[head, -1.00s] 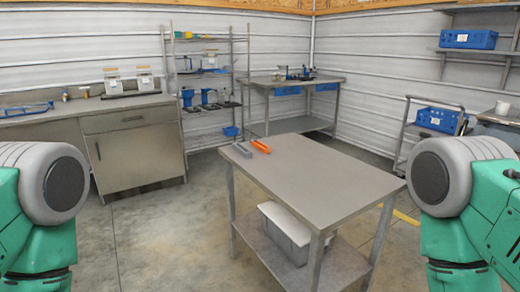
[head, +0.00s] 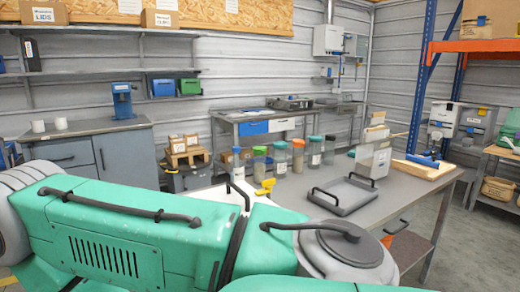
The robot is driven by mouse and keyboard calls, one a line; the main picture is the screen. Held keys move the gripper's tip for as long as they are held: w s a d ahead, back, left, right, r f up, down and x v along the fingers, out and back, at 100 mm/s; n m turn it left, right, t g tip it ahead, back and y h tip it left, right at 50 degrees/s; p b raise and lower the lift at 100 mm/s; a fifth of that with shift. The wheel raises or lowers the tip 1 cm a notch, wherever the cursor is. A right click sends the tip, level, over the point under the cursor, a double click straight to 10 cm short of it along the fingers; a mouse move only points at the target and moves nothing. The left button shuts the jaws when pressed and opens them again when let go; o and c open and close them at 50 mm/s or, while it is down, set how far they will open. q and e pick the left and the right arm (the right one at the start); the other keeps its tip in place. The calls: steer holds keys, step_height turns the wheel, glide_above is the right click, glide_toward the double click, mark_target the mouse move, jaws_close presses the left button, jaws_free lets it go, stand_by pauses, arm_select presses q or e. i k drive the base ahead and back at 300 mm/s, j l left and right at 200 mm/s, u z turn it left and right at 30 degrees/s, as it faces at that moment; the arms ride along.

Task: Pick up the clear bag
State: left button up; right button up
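I cannot make out a clear bag in the head view. Green and grey links of my own arms fill the lower left and middle of the picture and hide the near part of the grey work table (head: 410,195). No gripper fingers show, so neither gripper can be placed relative to anything.
Several clear jars with coloured lids (head: 297,156) stand along the table. A grey tray with black handles (head: 342,195), a yellow object (head: 265,187), a whitish box (head: 374,160) and a wooden tray (head: 424,169) are also there. Open floor (head: 455,235) shows at right.

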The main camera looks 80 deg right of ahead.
mark_target(372, 161)
steer(key=z, duration=3.45)
steer(key=i+l+u, duration=0.15)
steer(key=i+l, duration=1.2)
steer(key=i, duration=0.05)
